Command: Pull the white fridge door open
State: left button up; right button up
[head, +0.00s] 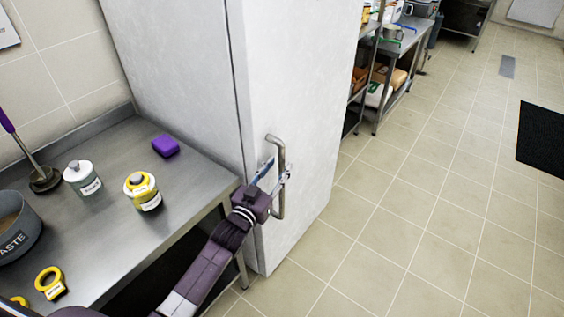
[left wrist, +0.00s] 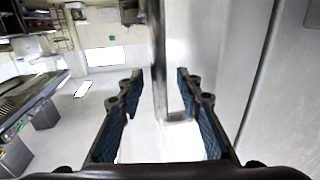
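The white fridge (head: 175,65) stands at the end of the steel counter, and its door (head: 300,95) looks shut. A grey metal bar handle (head: 279,165) runs upright on the door. My left gripper (head: 277,172) is at the handle, with its fingers spread. In the left wrist view the two blue-padded fingers of my left gripper (left wrist: 158,78) are apart, with the handle bar (left wrist: 159,55) between them. Gaps show between the bar and both fingers; exact depth is hard to tell. The handle's lower end (left wrist: 180,118) also shows there. My right gripper is not in view.
The steel counter (head: 110,225) left of the fridge holds a purple sponge (head: 166,146), a yellow-lidded jar (head: 142,191), a grey-lidded jar (head: 83,178) and a grey pot (head: 17,228). Open tiled floor (head: 400,210) lies right of the door. A steel shelf (head: 362,85) stands beyond the fridge.

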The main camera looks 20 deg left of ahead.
pick_arm(q)
jog(key=shift+w+d, duration=0.2)
jog(key=shift+w, duration=1.05)
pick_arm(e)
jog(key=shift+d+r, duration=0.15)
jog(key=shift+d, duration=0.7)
pick_arm(q)
jog(key=shift+c, duration=0.3)
grip_shut()
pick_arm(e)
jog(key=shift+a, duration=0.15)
